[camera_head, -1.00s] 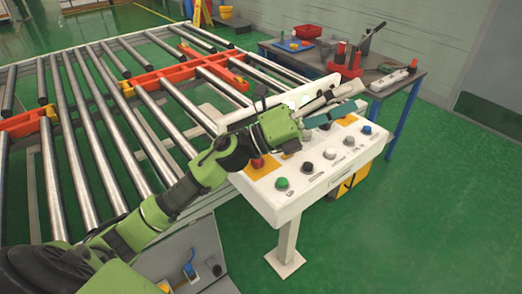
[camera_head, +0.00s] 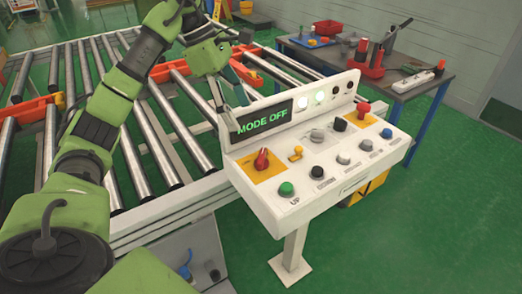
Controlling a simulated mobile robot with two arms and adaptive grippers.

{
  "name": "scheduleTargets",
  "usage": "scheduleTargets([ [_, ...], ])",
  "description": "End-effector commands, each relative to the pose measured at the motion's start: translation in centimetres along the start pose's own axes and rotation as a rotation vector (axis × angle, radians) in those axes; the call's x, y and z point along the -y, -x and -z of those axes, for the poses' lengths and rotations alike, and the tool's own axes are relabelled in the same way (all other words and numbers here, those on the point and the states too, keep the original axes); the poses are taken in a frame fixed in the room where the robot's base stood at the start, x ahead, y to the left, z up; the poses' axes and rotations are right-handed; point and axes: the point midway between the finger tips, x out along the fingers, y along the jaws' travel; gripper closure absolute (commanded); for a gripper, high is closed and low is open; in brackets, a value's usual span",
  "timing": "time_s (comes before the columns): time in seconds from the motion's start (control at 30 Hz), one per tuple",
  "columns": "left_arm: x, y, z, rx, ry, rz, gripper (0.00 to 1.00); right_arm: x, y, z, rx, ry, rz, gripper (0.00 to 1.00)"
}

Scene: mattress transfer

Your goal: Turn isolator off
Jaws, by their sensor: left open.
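The white control panel (camera_head: 330,185) stands on a post at centre right. A red rotary switch (camera_head: 262,160), apparently the isolator, sits on a yellow plate at the panel's left end. Its exact angle is hard to read. The panel's dark display (camera_head: 264,121) reads "MODE OFF" in green letters. My left gripper (camera_head: 228,103) is open and empty beside the display's upper left edge, over the rollers and apart from the red switch. My right gripper is out of view.
A red knob (camera_head: 363,110) on another yellow plate, a green button (camera_head: 286,188), a blue button (camera_head: 386,133) and several black and grey controls share the panel. The roller conveyor (camera_head: 165,150) lies left. A tool table (camera_head: 392,84) stands behind.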

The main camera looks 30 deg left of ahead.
Motion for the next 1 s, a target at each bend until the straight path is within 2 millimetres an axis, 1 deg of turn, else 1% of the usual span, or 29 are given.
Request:
scheduleTargets([
  [0.03, 0.1, -0.9, 0.0, 0.0, -0.001, 0.004, 0.36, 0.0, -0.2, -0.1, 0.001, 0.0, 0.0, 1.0],
  [0.13, 0.2, -2.8, 0.0, 0.001, -0.002, 0.007, 0.36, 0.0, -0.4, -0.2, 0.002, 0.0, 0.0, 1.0],
  [0.17, 0.1, -3.3, 0.0, 0.0, -0.001, 0.006, 0.36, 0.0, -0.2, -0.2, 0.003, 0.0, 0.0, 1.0],
  [0.4, 0.2, -8.4, -0.1, 0.002, -0.001, 0.007, 0.36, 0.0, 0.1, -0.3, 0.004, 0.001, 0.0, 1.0],
  [0.53, 0.2, -10.7, -0.2, 0.003, -0.001, 0.005, 0.36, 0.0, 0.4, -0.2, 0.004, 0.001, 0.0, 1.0],
  [0.63, 0.1, -11.9, -0.2, 0.003, -0.002, 0.004, 0.36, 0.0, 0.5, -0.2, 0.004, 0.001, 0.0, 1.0],
  [0.73, 0.1, -12.7, -0.2, 0.004, -0.002, 0.003, 0.36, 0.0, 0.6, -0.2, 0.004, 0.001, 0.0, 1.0],
  [0.83, 0.1, -13.1, -0.2, 0.004, -0.002, 0.003, 0.36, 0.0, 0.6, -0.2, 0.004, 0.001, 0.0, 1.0],
  [1.0, 0.1, -13.2, -0.2, 0.004, -0.002, 0.001, 0.36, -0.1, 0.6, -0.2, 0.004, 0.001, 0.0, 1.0],
])
